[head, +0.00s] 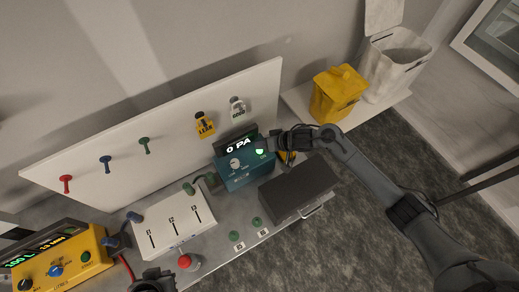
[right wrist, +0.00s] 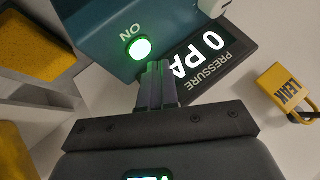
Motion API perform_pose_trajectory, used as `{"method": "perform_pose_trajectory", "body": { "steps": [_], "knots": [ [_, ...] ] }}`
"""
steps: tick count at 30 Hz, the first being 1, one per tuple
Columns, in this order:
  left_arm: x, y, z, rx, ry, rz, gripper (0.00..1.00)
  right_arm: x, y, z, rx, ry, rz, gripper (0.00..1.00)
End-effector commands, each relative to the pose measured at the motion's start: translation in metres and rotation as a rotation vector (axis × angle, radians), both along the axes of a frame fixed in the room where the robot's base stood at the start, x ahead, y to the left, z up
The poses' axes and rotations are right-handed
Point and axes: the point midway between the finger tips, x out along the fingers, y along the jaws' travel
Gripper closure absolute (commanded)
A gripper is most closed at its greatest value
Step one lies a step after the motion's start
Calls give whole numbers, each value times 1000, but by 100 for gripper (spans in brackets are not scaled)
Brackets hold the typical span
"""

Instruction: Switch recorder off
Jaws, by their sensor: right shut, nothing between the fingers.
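The teal box (head: 240,177) stands on the bench below the white panel, with a pressure display (head: 238,142) reading "0 PA". Its round button, marked ON, glows green (head: 260,152); the right wrist view shows the button (right wrist: 139,47) close up. My right gripper (head: 273,144) is shut and empty, its fingertips (right wrist: 157,68) close beside the lit button and over the display's edge; I cannot tell whether they touch. A dark part at the bottom edge of the head view looks like my left gripper (head: 153,284); its fingers are not clear.
A dark drawer box (head: 298,188) stands right of the teal box. A white box with slots (head: 170,223), a red button (head: 184,261) and a yellow meter (head: 75,258) are to the left. A yellow "LEAK" padlock (right wrist: 287,87) hangs on the panel. A yellow container (head: 337,95) stands behind right.

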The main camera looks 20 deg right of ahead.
Motion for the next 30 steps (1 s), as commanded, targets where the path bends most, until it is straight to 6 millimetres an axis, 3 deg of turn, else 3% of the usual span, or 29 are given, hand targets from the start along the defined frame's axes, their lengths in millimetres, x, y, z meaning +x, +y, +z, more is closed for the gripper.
{"method": "perform_pose_trajectory", "body": {
  "steps": [30],
  "knots": [
    [0, -3, 1, -11, 1, 7, 100, 0, 0, -9, 0, 0, 0, 100]
  ]
}}
